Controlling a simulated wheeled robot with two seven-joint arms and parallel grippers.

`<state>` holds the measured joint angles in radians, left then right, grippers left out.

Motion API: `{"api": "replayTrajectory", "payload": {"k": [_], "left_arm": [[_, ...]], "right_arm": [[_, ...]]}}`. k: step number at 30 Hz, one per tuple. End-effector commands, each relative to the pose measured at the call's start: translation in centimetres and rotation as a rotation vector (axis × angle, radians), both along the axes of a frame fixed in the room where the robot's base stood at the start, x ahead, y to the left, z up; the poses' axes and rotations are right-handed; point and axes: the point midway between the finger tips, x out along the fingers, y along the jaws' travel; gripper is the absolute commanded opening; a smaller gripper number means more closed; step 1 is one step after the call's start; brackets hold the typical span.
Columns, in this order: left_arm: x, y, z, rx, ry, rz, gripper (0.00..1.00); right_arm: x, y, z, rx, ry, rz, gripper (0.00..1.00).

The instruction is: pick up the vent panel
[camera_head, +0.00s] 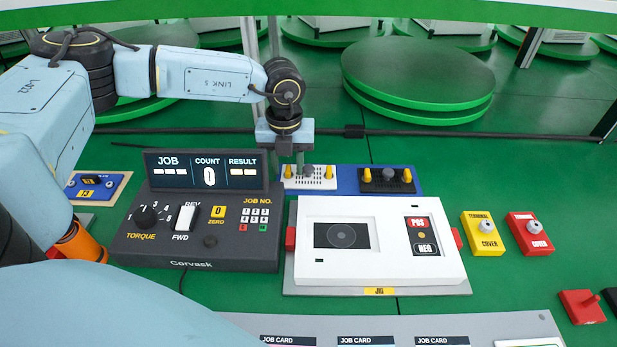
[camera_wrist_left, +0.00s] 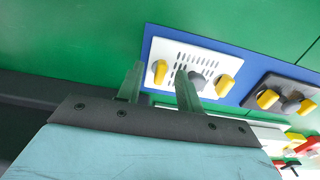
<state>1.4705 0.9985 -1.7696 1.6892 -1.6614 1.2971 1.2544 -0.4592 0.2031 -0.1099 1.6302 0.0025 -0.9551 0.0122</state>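The vent panel (camera_head: 298,184) is a white plate with rows of dark slots, a grey knob in the middle and a yellow knob on each side. It lies on the blue tray (camera_head: 347,187) behind the white housing. In the left wrist view the vent panel (camera_wrist_left: 186,58) lies just beyond the fingers, at an angle. My left gripper (camera_head: 291,160) is above the panel's back left part. The left wrist view shows its two fingers (camera_wrist_left: 159,70) apart with nothing between them. Whether the fingertips touch the panel is unclear. My right gripper is not in view.
A black panel (camera_head: 402,187) with yellow knobs shares the tray. In front stand a Corvask control unit (camera_head: 195,247) and the white housing (camera_head: 385,265). Yellow (camera_head: 484,245) and red (camera_head: 523,228) covers lie to the right. The green table behind the tray is mostly clear.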

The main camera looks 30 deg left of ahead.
Motion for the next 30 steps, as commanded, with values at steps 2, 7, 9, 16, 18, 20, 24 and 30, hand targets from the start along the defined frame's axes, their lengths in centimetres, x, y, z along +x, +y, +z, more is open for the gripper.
{"api": "replayTrajectory", "payload": {"k": [2,7,9,16,18,20,24,30], "left_arm": [[0.0,0.0,0.0,0.000,0.000,0.000,0.36],[0.0,0.0,0.0,0.000,0.000,0.000,0.27],[0.0,0.0,0.0,0.000,0.000,0.000,0.18],[0.0,0.0,0.1,0.000,0.000,0.001,0.00],[0.0,0.0,0.1,-0.001,-0.001,0.001,0.00],[0.0,0.0,0.1,-0.001,-0.001,0.001,0.00],[0.0,0.0,0.2,-0.001,-0.001,0.001,0.00],[0.1,0.0,1.2,-0.001,-0.002,0.001,0.00]], "right_arm": [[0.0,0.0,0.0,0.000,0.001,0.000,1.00],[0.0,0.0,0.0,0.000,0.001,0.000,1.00],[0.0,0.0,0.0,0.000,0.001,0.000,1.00],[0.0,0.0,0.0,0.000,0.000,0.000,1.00],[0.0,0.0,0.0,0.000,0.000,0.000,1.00],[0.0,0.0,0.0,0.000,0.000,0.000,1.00],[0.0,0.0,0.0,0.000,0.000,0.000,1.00],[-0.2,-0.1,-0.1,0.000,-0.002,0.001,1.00]]}}
